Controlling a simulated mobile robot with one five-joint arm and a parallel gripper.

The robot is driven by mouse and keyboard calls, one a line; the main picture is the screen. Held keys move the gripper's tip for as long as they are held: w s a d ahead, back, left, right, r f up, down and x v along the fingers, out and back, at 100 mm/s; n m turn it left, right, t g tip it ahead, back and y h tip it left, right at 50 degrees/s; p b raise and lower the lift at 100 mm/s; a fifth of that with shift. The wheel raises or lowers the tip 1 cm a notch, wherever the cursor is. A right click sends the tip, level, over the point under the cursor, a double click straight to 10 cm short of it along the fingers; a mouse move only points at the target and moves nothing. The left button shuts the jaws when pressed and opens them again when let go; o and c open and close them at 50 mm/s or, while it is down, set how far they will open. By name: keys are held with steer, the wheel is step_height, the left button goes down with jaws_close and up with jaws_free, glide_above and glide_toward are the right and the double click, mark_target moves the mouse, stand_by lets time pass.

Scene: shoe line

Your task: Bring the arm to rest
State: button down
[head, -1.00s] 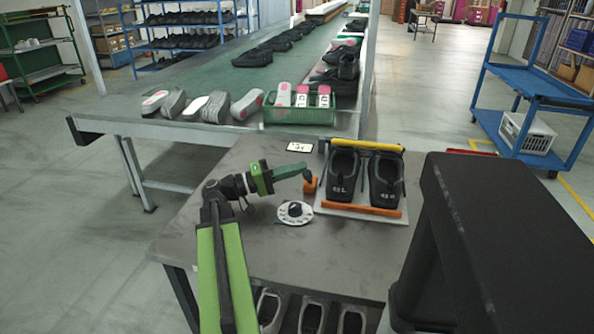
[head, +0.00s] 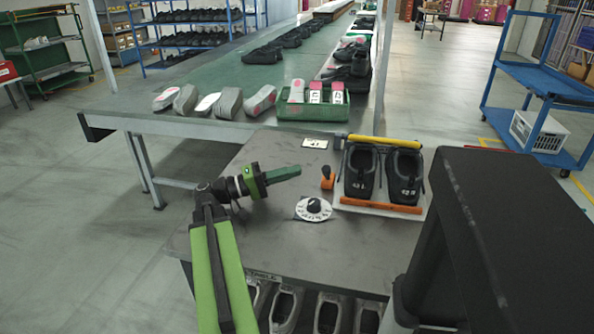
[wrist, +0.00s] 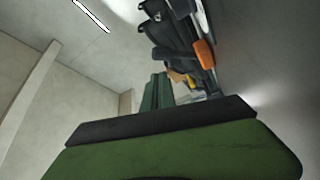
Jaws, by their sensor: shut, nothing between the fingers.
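My gripper (head: 284,173) is at the end of my green and black arm, above the grey table (head: 262,222). Its fingers are shut with nothing between them and point right in the head view. In the wrist view the closed green fingers (wrist: 157,93) stick out past the green and black gripper body.
A tray (head: 379,208) with two black shoes and a yellow bar stands on the table right of the lever. A white card (head: 315,143) lies behind. A green crate (head: 312,111) and grey shoes sit on the conveyor (head: 180,101). Shoes fill a shelf below the table.

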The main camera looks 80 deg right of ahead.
steer(key=shift+w+f, duration=0.15)
steer(key=shift+w, duration=0.1)
